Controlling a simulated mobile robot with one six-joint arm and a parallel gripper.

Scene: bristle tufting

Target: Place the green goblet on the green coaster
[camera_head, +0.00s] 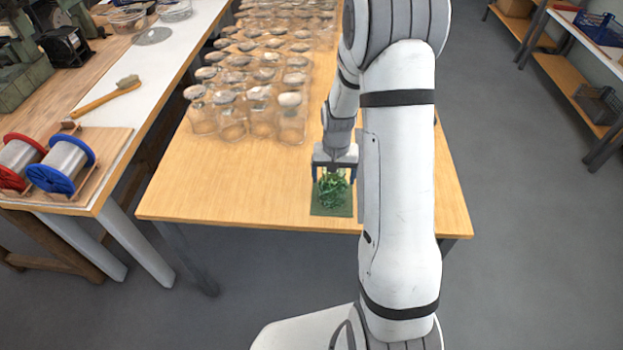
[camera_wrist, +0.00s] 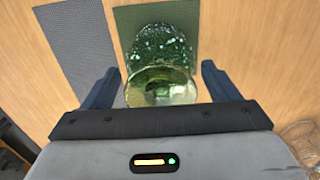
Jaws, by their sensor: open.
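The green goblet (camera_wrist: 158,55) is clear green glass with a textured bowl and a round pale foot towards my gripper in the wrist view. In the head view the goblet (camera_head: 332,188) shows over the green coaster (camera_head: 333,208), a flat dark green square near the table's front edge. The coaster also shows behind the goblet in the wrist view (camera_wrist: 187,14). My gripper (camera_wrist: 160,78) is open, with one finger on each side of the goblet and visible gaps between. Whether the goblet touches the coaster is hard to tell.
A grey mat (camera_wrist: 80,48) lies beside the coaster in the wrist view. Many glass jars (camera_head: 262,110) stand in rows further back on the table (camera_head: 215,185). The table left of the coaster is clear. A side bench holds wire spools (camera_head: 60,165) and a brush (camera_head: 105,95).

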